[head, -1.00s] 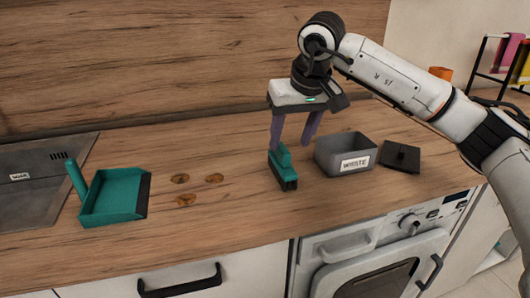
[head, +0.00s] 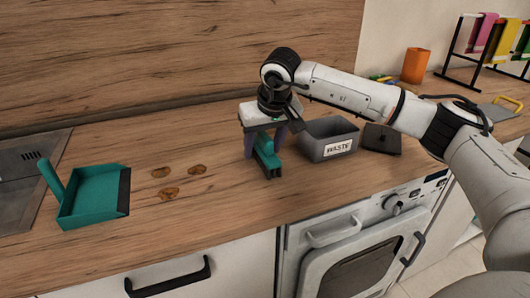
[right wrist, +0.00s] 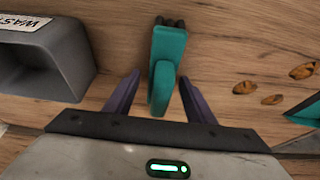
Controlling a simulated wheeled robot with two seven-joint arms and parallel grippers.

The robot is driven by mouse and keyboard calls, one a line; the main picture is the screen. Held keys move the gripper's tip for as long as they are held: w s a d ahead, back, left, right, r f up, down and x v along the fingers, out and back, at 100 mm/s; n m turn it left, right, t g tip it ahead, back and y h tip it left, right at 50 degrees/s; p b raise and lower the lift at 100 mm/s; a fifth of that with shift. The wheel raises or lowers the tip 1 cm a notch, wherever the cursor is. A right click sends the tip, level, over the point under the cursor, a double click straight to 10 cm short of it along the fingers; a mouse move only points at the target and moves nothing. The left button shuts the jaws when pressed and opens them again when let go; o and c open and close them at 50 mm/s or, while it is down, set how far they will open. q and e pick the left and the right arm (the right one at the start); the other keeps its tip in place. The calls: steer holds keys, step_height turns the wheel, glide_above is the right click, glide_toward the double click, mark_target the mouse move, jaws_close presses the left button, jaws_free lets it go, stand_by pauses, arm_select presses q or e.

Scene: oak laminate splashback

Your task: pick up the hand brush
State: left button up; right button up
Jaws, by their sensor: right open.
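The teal hand brush (head: 266,156) stands on the wooden counter, left of the grey waste bin. My right gripper (head: 263,150) is lowered over it from above, with its purple fingers on either side of the brush. In the right wrist view, the brush (right wrist: 164,70) lies between the two open fingers of the gripper (right wrist: 160,98). Gaps show between the brush and both fingers, so it is not gripped. Its dark bristles show at the top of that view. My left gripper is not in view.
The grey bin (head: 318,152) labelled WASTE stands close right of the brush, with a dark lid (head: 382,139) beyond it. Several brown crumbs (head: 168,193) and a teal dustpan (head: 92,203) lie to the left. An orange cup (head: 415,66) and a towel rack (head: 462,50) stand at the back right.

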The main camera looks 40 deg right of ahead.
steer(key=c, duration=1.2)
steer(key=shift+r, duration=0.2)
step_height(320, 180, up, 10)
steer(key=shift+f, duration=0.2)
steer(key=o, duration=0.6)
steer(key=c, duration=0.4)
